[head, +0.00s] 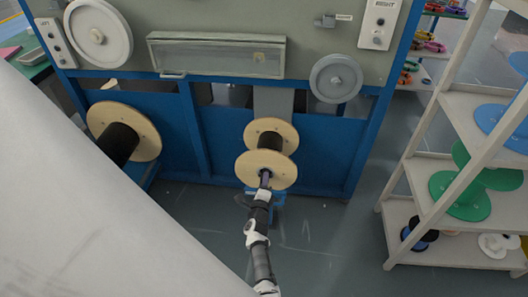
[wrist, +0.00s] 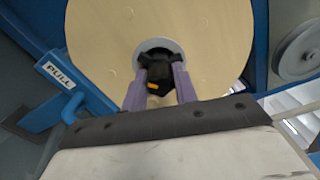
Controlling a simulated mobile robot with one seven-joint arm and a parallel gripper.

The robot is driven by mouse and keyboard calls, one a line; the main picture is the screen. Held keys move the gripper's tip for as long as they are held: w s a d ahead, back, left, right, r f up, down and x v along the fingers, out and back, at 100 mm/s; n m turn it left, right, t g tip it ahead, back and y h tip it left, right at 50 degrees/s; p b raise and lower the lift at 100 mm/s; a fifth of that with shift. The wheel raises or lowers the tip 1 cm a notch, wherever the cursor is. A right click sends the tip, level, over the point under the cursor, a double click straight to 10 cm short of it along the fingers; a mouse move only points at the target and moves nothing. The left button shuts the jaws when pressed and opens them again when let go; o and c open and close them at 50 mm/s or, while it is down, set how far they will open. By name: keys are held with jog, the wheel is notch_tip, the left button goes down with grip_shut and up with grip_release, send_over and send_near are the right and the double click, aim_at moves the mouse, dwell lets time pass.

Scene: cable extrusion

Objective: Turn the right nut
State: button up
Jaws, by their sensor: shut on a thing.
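The right nut (wrist: 158,68) is a black piece with a small orange mark, at the centre of a spool's round wooden flange in the wrist view. My gripper (wrist: 159,88) has its two purple fingers on either side of the nut and is shut on it. In the head view my gripper (head: 265,180) reaches the front of the right spool (head: 268,162), which has two tan flanges and a dark core. The nut is hidden there behind my gripper.
A left spool (head: 125,130) with black cable sits on the blue machine frame. A blue handle (wrist: 75,105) marked PULL is left of my gripper. A shelf (head: 450,180) with green and blue reels stands at right. Grey floor (head: 330,225) is clear between.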

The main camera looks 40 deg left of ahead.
jog(key=n+p, duration=0.1)
jog(key=n, duration=0.5)
jog(key=shift+n+p, duration=0.3)
jog(key=n+p, duration=0.1)
jog(key=n, duration=0.4)
jog(key=n+p, duration=0.1)
jog(key=n, duration=0.4)
jog(key=shift+n, duration=0.4)
jog(key=n+p, duration=0.1)
jog(key=n, duration=0.5)
jog(key=shift+p, duration=0.35)
jog(key=n, duration=0.5)
jog(key=shift+n+p, duration=0.35)
jog(key=shift+n, duration=0.05)
jog(key=n, duration=0.6)
jog(key=shift+p, duration=0.35)
jog(key=n, duration=0.5)
jog(key=shift+n, duration=0.4)
jog(key=n, duration=0.5)
jog(key=shift+p, duration=0.35)
jog(key=shift+n, duration=0.3)
